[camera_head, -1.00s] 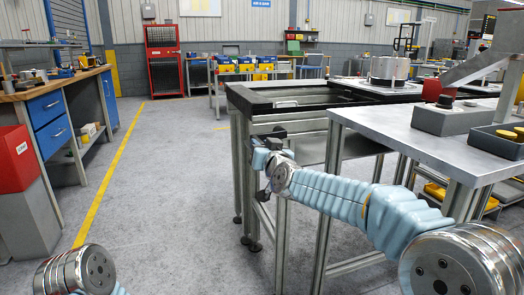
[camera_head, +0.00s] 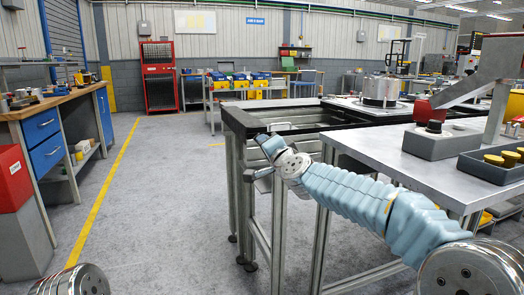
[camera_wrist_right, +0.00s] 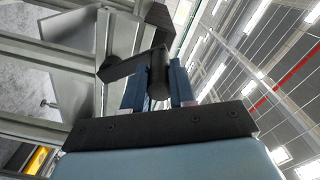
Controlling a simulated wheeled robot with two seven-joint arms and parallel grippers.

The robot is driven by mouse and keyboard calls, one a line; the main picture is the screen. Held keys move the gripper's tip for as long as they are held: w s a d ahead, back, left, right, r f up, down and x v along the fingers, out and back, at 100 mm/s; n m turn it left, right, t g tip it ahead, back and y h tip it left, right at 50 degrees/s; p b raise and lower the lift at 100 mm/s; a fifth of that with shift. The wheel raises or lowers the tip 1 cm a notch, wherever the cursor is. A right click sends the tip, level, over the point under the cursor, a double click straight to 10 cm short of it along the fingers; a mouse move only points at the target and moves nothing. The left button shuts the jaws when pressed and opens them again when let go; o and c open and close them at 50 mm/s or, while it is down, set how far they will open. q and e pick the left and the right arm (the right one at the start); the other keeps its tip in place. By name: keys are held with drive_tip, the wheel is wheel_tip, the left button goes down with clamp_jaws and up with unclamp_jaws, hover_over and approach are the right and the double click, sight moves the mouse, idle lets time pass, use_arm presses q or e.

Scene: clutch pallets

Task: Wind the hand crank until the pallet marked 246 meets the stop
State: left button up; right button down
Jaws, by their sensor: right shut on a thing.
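My right gripper (camera_wrist_right: 158,88) is shut on the dark cylindrical handle (camera_wrist_right: 159,72) of the hand crank, between its two blue fingers in the right wrist view. The dark crank arm (camera_wrist_right: 124,67) runs left from the handle. In the head view my right arm reaches from the lower right to the front of the conveyor frame (camera_head: 240,125); its fingers and the crank cannot be made out there. A metal drum (camera_head: 381,89) sits on a pale plate on the conveyor. No 246 marking is readable, and I cannot pick out the stop. My left gripper is out of view.
A grey table (camera_head: 400,160) beside the conveyor carries a grey box with a dark button (camera_head: 434,126) and a dark tray (camera_head: 478,168) of yellow-topped parts. A workbench (camera_head: 58,100) stands at the left. The floor between is clear.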

drive_tip(key=shift+w+d+r+m, duration=0.15)
drive_tip(key=shift+d+r+m, duration=0.45)
drive_tip(key=shift+m, duration=0.2)
drive_tip(key=c, duration=0.9)
unclamp_jaws()
drive_tip(key=shift+f, duration=0.15)
drive_tip(key=b+v, duration=0.1)
drive_tip(key=v, duration=1.3)
drive_tip(key=shift+b, duration=0.35)
